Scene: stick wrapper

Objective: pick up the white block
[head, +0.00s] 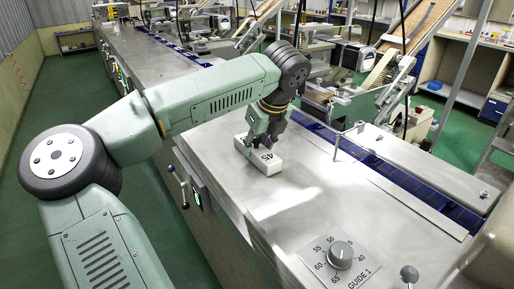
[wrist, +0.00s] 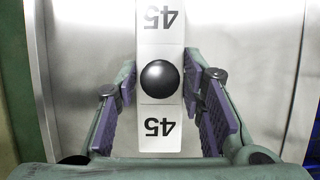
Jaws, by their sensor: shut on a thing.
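The white block (head: 262,163) is a long bar with "45" printed on it. It is on or just above the metal tabletop in the head view; I cannot tell if it is clear of the surface. My gripper (head: 262,140) points down over it and hides part of its top. In the wrist view the block (wrist: 160,118) runs up the middle, with two "45" marks and a round black knob between them. My gripper's purple-padded fingers (wrist: 160,84) are on both sides of the block, and their tips close on its sides.
The metal tabletop (head: 300,195) is clear around the block. A dial marked "GUIDE 1" (head: 340,254) and a small knob (head: 409,274) stand at the front. A blue-dark channel (head: 395,174) and a thin upright post (head: 337,147) lie to the right. Machinery stands behind.

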